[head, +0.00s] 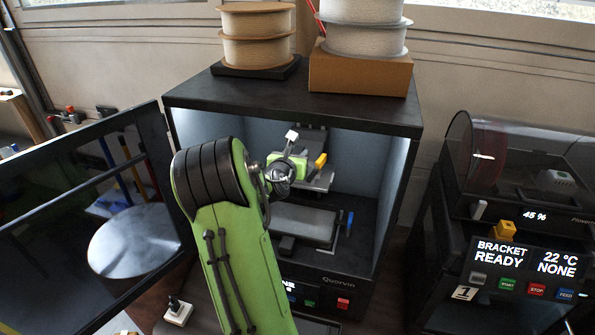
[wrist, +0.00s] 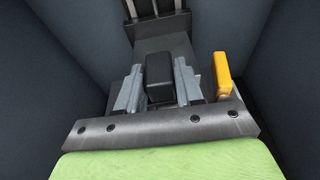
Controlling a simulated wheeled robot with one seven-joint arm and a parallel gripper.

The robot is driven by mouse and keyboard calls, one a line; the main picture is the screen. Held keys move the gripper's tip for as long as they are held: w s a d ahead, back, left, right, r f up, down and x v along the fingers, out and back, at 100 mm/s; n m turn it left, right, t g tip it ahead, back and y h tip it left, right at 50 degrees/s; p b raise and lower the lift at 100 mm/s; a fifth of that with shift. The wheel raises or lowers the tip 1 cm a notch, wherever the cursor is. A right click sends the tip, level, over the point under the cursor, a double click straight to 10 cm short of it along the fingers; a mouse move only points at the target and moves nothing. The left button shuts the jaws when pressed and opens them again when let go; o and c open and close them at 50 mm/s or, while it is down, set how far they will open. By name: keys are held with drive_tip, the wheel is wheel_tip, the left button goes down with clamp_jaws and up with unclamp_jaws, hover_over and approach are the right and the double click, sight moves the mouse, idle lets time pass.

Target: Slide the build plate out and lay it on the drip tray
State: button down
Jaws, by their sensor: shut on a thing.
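The build plate (head: 318,181) is a grey slab high inside the open printer, mostly behind my gripper (head: 302,168). In the wrist view my gripper (wrist: 159,82) has its two grey fingers on either side of a black block (wrist: 160,70), shut on it. This block looks like the plate's handle. A yellow lever (head: 321,160) stands just right of the gripper; it also shows in the wrist view (wrist: 222,76). The head view has a dark surface low in front of the printer, partly behind my arm; I cannot tell whether it is the drip tray.
A dark rectangular tray (head: 305,222) lies on the printer floor below. The enclosure walls (head: 365,170) are close on both sides. The door (head: 80,210) stands open at left, near a round stool (head: 135,240). Another printer (head: 510,235) stands at right. Spools rest on top.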

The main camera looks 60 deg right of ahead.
drive_tip(key=shift+r, duration=0.4)
drive_tip(key=shift+a, duration=0.1)
drive_tip(key=s+a+b, duration=0.2)
drive_tip(key=a+b, duration=0.1)
drive_tip(key=a, duration=0.9)
drive_tip(key=shift+a, duration=0.35)
idle(1.0)
drive_tip(key=shift+f, duration=0.1)
idle(0.4)
